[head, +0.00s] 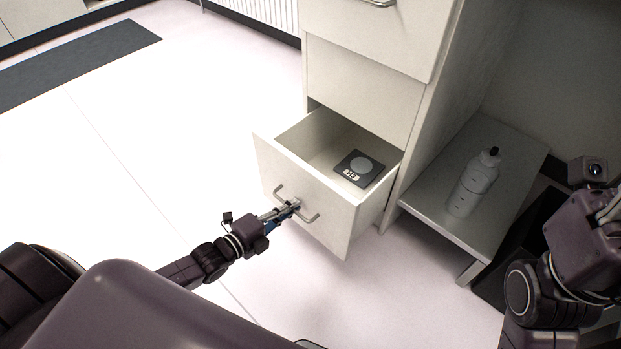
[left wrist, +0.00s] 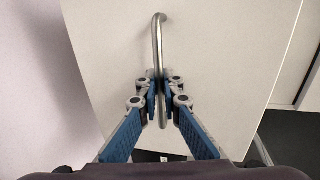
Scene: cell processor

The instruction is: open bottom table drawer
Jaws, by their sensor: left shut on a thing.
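The bottom drawer (head: 301,190) of the white cabinet is pulled well out, and its inside shows from above. Its front carries a metal bar handle (head: 312,218). My left gripper (head: 295,205) is shut on this handle near its middle. In the left wrist view the handle (left wrist: 158,40) stands between the two blue-backed fingers of my left gripper (left wrist: 157,97), which press on it from both sides. A dark square item with a grey disc and an "H3" label (head: 360,168) lies in the drawer. The fingers of my right gripper are not clearly visible.
A low shelf (head: 490,150) to the right holds a white bottle (head: 474,183). The floor (head: 170,130) left of the drawer is clear, with a dark mat (head: 75,62) farther back.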

